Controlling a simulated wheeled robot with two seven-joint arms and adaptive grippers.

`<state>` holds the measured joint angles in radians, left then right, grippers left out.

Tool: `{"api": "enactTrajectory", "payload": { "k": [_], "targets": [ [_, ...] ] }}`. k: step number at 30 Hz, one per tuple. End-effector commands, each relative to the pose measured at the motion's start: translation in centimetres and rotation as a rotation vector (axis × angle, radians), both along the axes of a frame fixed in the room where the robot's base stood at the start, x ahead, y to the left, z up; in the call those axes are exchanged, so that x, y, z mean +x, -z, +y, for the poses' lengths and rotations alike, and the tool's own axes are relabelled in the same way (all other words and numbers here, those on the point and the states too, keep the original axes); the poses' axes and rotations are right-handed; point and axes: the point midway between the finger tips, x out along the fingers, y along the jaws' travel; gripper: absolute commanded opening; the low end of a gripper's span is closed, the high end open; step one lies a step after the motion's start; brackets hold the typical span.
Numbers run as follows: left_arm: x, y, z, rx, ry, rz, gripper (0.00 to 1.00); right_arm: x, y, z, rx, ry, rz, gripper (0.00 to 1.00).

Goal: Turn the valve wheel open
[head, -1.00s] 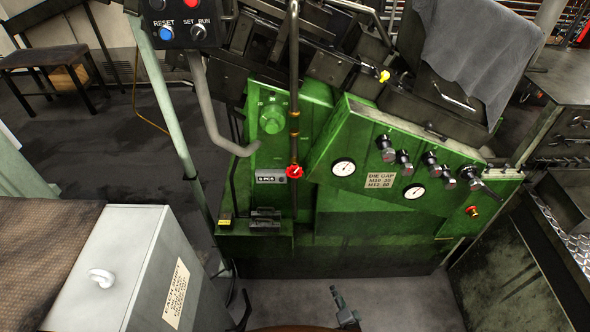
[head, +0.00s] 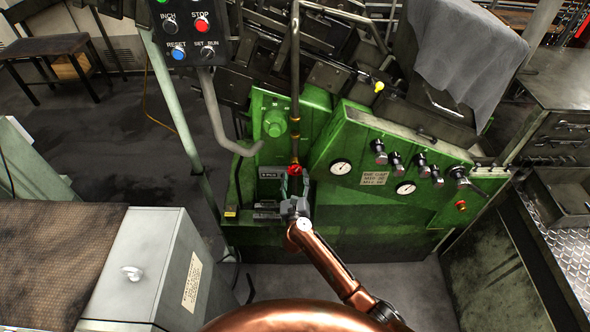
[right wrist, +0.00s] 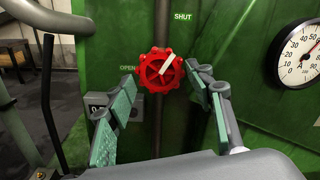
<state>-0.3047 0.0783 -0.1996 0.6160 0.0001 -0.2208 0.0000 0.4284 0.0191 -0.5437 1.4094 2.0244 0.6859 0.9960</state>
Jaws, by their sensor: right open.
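The red valve wheel (head: 294,170) sits on a dark vertical pipe at the front of the green machine. My right gripper (head: 295,182) is open, just in front of and a little below the wheel. In the right wrist view its green-padded fingers (right wrist: 165,95) stand to the left and right of the wheel, apart from it. My left gripper is out of view.
A pressure gauge (right wrist: 302,54) is right of the wheel, and a small counter box (right wrist: 98,100) is to its left. A button panel (head: 192,35) hangs at upper left. A grey cabinet (head: 165,240) stands at lower left. Clear floor lies before the machine.

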Motion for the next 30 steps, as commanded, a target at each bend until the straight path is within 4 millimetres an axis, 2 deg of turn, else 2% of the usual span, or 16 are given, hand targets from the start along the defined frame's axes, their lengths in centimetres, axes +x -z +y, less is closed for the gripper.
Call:
{"api": "enactTrajectory", "payload": {
  "k": [3, 9, 19, 30],
  "targets": [
    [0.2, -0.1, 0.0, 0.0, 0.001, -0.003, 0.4, 1.9, -0.1, 0.0, -0.005, 0.0, -0.001, 0.49],
    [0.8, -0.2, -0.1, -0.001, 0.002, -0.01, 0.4, 3.6, 0.0, 0.0, -0.005, 0.0, -0.001, 0.49],
    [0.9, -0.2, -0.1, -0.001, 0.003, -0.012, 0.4, 3.8, 0.0, 0.0, -0.003, 0.0, 0.0, 0.49],
    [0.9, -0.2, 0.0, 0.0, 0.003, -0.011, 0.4, 3.8, 0.0, 0.0, -0.003, 0.0, 0.0, 0.23]
  ]
}}
